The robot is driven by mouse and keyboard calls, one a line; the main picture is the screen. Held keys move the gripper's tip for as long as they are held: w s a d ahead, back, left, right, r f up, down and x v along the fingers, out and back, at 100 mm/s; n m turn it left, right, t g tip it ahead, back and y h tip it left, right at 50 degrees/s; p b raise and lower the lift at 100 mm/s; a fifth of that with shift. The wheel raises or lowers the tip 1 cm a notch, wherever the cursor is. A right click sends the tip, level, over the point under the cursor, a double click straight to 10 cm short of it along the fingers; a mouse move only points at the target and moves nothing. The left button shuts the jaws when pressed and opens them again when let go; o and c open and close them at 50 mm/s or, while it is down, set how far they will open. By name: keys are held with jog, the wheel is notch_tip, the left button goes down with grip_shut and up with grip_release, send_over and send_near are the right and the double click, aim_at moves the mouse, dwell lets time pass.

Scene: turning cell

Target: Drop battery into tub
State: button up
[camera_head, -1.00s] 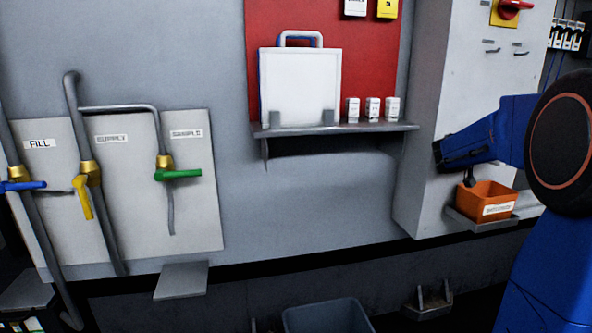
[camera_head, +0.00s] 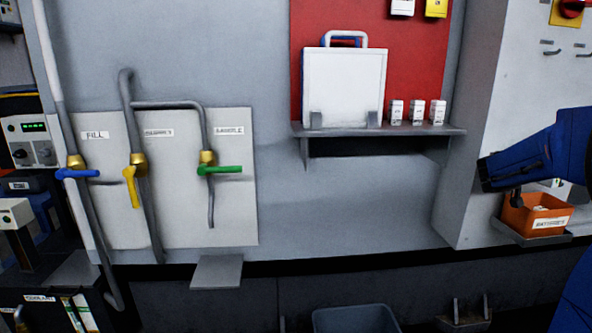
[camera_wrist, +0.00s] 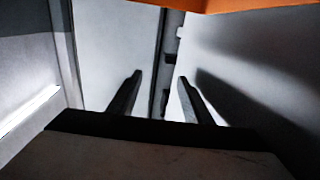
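An orange tub (camera_head: 512,216) with a white label, which seems to read BATTERIES, sits on a small grey ledge at the right. Something pale shows inside it, too small to identify. My gripper (camera_head: 516,198) hangs at the tub's left side, its dark tips overlapping the tub's rim in the head view. In the wrist view my gripper (camera_wrist: 158,78) has its two fingers apart with nothing between them. An orange surface, likely the tub (camera_wrist: 240,5), crosses the top of that view. I cannot make out a battery for certain in either view.
A grey open bin (camera_head: 355,319) stands low at the bottom centre. A shelf (camera_head: 380,131) carries a white case (camera_head: 343,85) and small white boxes (camera_head: 417,111). Pipes and a green-handled valve (camera_head: 219,170) are at the left. A grey cabinet (camera_head: 482,140) stands beside the tub.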

jog(key=v, duration=1.7)
jog(key=shift+a, duration=0.25)
jog(key=s+a+f+n+g+y, duration=0.1)
jog(key=s+a+f+n+y, duration=0.25)
jog(key=s+f, duration=0.4)
jog(key=s+a+f+n+g+y, duration=0.1)
jog(key=s+a+f+n+y, duration=0.2)
jog(key=s+a+f+y, duration=0.45)
jog(key=s+a+f+n+t+y, duration=0.1)
jog(key=s+a+f+n+y, duration=0.2)
jog(key=s+a, duration=0.3)
jog(key=s+a+f+n+t+y, duration=0.2)
jog(key=s+a+f+n, duration=0.3)
jog(key=a, duration=0.6)
jog(key=shift+s+n+y, duration=0.45)
jog(key=shift+n+y, duration=0.1)
jog(key=shift+y, duration=0.25)
